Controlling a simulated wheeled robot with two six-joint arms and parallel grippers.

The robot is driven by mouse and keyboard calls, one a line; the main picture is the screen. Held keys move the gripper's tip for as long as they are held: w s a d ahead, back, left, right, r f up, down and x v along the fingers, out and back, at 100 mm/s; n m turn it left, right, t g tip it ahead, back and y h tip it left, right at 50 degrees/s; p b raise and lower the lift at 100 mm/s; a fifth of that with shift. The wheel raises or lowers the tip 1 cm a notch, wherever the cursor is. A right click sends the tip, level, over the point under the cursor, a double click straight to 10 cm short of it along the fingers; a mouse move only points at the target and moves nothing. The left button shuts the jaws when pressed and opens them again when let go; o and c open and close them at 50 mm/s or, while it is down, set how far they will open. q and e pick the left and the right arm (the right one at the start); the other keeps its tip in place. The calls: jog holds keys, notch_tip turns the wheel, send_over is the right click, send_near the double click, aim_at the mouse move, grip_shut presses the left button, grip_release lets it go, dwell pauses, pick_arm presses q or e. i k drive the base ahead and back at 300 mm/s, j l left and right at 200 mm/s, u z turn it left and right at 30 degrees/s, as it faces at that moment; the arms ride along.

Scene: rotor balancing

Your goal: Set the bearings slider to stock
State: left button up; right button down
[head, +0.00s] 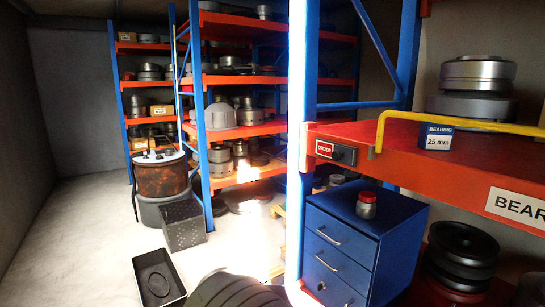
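In the head view, the bearings slider (344,155) is a small dark block on the front edge of the red shelf at right. A red plate beside its left end appears to read "ORDER" (324,149). The exact place of its knob is too small to tell. A white label (515,206) starting "BEAR" is on the same shelf edge further right, cut off by the frame. Neither of my grippers is in view.
A yellow bar (470,124) runs above the shelf edge, with a blue "BEARING 25 mm" box (437,137) by it. A blue drawer cabinet (340,255) with a red-capped jar (366,206) stands below. A black tray (159,279) lies on the floor; floor at left is clear.

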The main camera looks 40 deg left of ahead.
aim_at(342, 154)
jog(key=u, duration=1.05)
